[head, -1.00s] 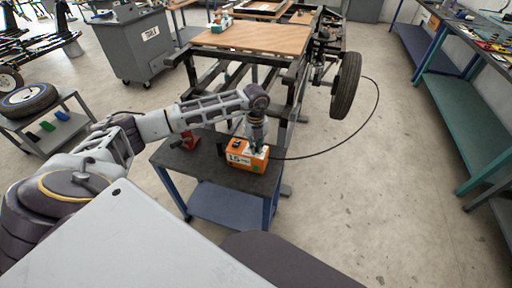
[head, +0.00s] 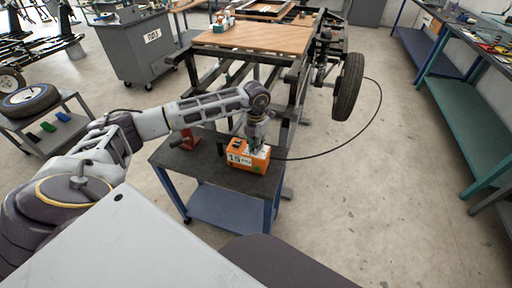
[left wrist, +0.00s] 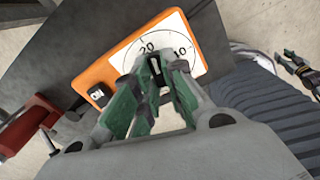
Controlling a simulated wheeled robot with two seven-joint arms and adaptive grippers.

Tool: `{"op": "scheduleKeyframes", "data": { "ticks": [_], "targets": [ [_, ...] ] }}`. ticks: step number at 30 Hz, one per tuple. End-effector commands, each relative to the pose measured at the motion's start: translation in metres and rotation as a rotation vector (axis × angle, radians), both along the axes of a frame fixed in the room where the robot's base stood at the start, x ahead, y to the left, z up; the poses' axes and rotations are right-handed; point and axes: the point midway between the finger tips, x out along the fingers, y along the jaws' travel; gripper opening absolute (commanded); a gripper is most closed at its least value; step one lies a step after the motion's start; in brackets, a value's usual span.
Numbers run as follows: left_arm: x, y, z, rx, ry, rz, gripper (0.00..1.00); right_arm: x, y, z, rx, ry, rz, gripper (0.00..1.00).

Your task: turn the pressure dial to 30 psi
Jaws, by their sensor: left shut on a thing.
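The orange pressure box (head: 243,163) stands on the dark top of a small blue-legged cart, with "15" on its front panel. Its white dial face shows in the left wrist view (left wrist: 173,43), with the numbers 20 and 10 visible. My left gripper (head: 255,146) comes down on top of the box. Its green-padded fingers are shut on the dark dial knob (left wrist: 155,68), which they partly cover along with the lower dial face. What appears to be my right gripper (left wrist: 299,70) is small at the right edge of the left wrist view; its finger state is unclear.
A red vise (head: 189,139) stands on the cart (head: 208,164) left of the box. A black hose (head: 345,149) runs from the box to the right over the floor. A vehicle frame with a wheel (head: 349,87) stands behind.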

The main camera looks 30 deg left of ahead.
Motion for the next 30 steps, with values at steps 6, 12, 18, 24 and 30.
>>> {"op": "scheduleKeyframes", "data": {
  "ticks": [6,12,18,24,30],
  "targets": [
    [0.0,0.001,0.0,-0.001,0.0,-0.172,0.0,0.003,0.008,-0.001,0.009,0.0,-0.002,0.4],
    [0.001,0.001,0.0,-0.001,0.001,-0.322,0.0,0.017,0.014,0.002,0.014,-0.013,-0.004,0.4],
    [0.001,0.002,0.0,-0.001,0.001,-0.435,0.0,0.032,0.019,0.006,0.02,-0.03,-0.005,0.4],
    [0.001,0.002,0.0,-0.001,0.001,-0.5,0.0,0.036,0.021,0.007,0.023,-0.032,-0.007,0.4],
    [0.001,0.002,0.0,-0.001,0.001,-0.522,0.0,0.037,0.023,0.009,0.025,-0.036,-0.007,0.4]
  ]
}}
